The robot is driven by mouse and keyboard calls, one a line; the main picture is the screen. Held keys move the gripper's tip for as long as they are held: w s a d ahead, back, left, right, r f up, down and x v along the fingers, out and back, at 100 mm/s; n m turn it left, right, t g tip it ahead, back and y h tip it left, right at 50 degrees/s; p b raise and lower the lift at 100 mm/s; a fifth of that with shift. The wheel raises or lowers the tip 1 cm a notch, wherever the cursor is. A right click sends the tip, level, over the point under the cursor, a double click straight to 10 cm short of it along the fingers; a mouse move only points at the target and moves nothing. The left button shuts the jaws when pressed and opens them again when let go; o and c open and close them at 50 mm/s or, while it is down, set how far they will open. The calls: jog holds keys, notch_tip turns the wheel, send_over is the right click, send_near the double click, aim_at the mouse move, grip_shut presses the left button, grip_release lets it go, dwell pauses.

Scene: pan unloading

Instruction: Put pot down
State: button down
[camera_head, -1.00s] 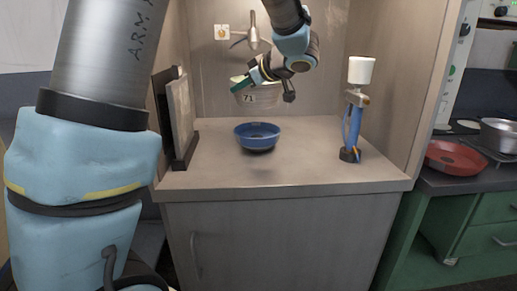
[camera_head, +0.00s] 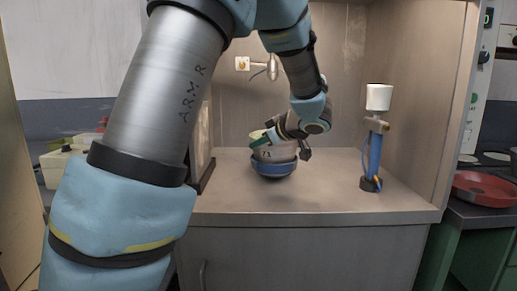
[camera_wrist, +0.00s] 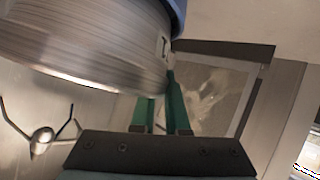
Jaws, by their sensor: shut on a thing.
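The pot (camera_head: 277,152) is a pale metal vessel with ribbed sides and a dark number on it. It shows in the head view directly over the blue bowl (camera_head: 272,168), with its lower part at the bowl's rim. I cannot tell whether it rests inside the bowl. In the wrist view the pot (camera_wrist: 85,45) fills the upper left, and a blue edge of the bowl (camera_wrist: 178,12) shows beside it. My gripper (camera_wrist: 168,85) has green fingers shut on the pot's side. The bowl stands on the counter.
The counter (camera_head: 310,195) is clear in front and to the right of the bowl. A blue burner with a white top (camera_head: 375,150) stands at the right. A dark upright frame stands at the left. A wall fixture (camera_head: 272,68) is behind. A red pan (camera_head: 484,188) lies on the right-hand counter.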

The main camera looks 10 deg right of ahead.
jog(key=shift+f, duration=0.55)
jog(key=shift+f, duration=0.15)
jog(key=shift+f, duration=0.25)
jog(key=c, duration=0.9)
grip_release()
jog(key=shift+s+r, duration=0.15)
jog(key=shift+r, duration=0.3)
jog(key=v, duration=1.1)
jog(key=shift+s+d+r, duration=0.2)
